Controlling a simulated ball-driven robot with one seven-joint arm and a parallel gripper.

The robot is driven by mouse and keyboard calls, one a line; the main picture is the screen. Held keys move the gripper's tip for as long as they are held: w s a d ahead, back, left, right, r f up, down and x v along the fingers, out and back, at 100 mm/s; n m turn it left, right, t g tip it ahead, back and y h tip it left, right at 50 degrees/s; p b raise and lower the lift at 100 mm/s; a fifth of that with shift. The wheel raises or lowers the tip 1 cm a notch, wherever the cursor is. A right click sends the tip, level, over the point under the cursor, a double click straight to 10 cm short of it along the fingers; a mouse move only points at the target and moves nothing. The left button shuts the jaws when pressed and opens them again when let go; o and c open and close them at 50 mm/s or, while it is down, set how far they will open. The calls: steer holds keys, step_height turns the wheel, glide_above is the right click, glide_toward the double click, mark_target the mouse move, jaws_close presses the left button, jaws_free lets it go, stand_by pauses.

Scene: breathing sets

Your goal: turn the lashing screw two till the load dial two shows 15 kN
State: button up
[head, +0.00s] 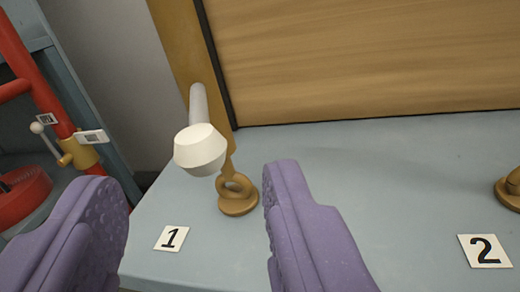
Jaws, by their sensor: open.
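My gripper (195,180) shows as two purple fingers, wide apart, with nothing held between them. A card marked 2 (485,251) lies on the blue-grey surface at the lower right, to the right of my right finger. Above it, a brass ring fitting (512,189) is cut off by the right edge. I cannot make out lashing screw two or load dial two in this view. A white faceted knob on a grey rod (200,150) shows between my fingers, above a brass eye (237,193) and a card marked 1 (171,238).
A wooden panel (370,55) stands along the back of the blue-grey surface (380,180). The surface is clear between the two brass fittings. At the left are a red post (40,85), a white-ended lever (37,127) and a red round part (22,195).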

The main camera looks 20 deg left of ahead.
mark_target(202, 168)
steer(key=shift+w+f, duration=0.15)
steer(key=shift+w, duration=0.1)
steer(key=b+x, duration=0.2)
steer(key=x, duration=0.4)
steer(key=shift+w+b, duration=0.2)
steer(key=shift+b, duration=0.1)
steer(key=shift+w+a, duration=0.2)
steer(key=shift+w, duration=0.15)
jaws_close()
